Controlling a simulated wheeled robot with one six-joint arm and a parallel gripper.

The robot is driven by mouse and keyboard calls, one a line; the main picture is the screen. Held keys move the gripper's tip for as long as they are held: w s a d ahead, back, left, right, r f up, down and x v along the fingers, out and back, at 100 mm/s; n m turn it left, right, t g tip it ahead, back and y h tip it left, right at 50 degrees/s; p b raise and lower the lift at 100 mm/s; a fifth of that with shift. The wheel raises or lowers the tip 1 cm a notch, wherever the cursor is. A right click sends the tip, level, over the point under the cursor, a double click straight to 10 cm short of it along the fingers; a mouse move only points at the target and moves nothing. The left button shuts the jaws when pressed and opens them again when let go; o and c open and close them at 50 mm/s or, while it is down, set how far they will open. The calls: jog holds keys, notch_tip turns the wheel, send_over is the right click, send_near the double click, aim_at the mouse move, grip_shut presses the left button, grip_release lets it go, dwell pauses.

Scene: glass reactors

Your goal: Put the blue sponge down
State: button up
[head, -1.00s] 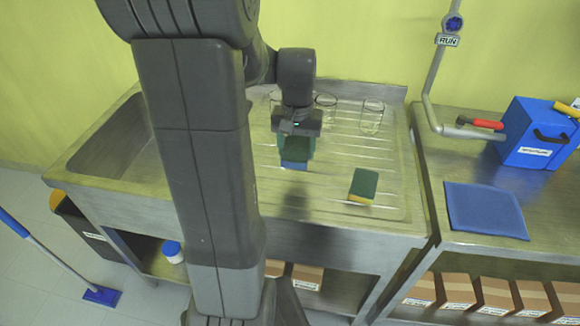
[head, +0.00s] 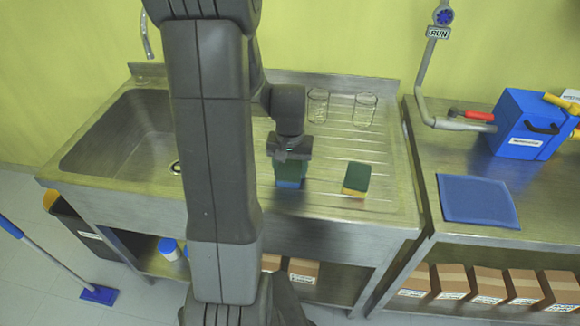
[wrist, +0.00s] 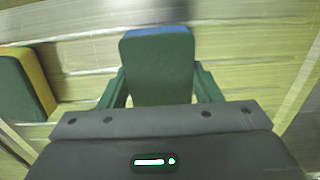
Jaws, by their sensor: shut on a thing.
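The blue sponge (head: 289,184) has a dark green top and a blue lower part. My gripper (head: 289,165) is shut on it, over the ridged steel drainboard (head: 325,205). In the wrist view the sponge (wrist: 158,70) sits between the two green fingers (wrist: 160,92), its blue edge at the far end. I cannot tell whether its underside touches the drainboard.
A green and yellow sponge (head: 356,179) lies to the right on the drainboard. Two glass beakers (head: 317,106) (head: 364,110) stand behind. The sink basin (head: 115,140) is at left.

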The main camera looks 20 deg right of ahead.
aim_at(290, 168)
jog(key=o, duration=1)
jog(key=shift+f, duration=0.1)
jog(key=shift+o, duration=0.2)
notch_tip(290, 168, up, 12)
jog(key=shift+r, duration=0.2)
notch_tip(290, 168, down, 12)
jog(key=shift+f, duration=0.15)
jog(key=shift+w+r, duration=0.1)
jog(key=shift+r, duration=1)
